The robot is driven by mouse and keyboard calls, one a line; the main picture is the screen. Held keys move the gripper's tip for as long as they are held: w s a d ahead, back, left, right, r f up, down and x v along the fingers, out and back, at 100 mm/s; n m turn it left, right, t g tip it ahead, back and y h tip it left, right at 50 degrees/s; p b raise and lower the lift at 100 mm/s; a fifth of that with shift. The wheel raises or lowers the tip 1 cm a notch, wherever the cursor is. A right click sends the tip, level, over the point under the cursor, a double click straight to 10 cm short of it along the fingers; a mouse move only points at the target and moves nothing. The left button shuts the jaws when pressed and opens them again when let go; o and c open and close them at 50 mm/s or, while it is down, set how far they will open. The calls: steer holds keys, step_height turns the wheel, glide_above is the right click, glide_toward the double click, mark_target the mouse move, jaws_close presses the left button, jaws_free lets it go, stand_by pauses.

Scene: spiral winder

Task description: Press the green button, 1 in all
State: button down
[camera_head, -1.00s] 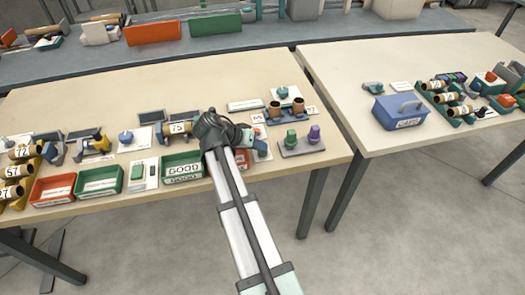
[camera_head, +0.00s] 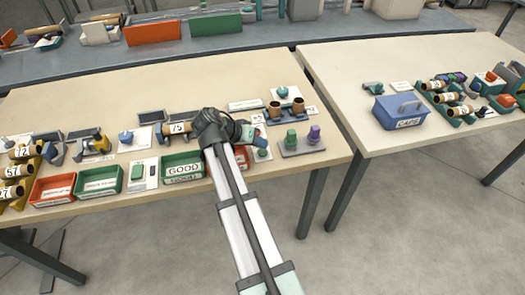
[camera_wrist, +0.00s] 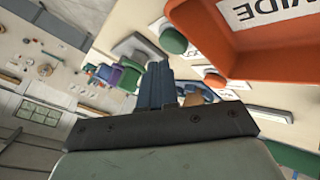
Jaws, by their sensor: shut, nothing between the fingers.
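The round green button (camera_wrist: 173,40) stands on a pale plate in the wrist view, just beyond my fingertips and beside the orange-red tray. In the head view what looks like the same green button (camera_head: 262,153) shows just below my gripper (camera_head: 259,138), near the table's front edge. My gripper (camera_wrist: 157,70) is shut and empty, its dark blue fingers together. The fingertips appear apart from the button; the exact gap cannot be told.
An orange-red tray (camera_wrist: 240,55) is close by in the wrist view. An orange-red round knob (camera_wrist: 213,78) lies past the fingers. A grey stand (camera_head: 302,148) with green and purple pegs is right of my gripper. A green GOOD tray (camera_head: 182,167) is left.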

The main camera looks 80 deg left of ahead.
mark_target(259, 152)
steer(key=shift+r, duration=0.1)
steer(key=shift+r, duration=2.4)
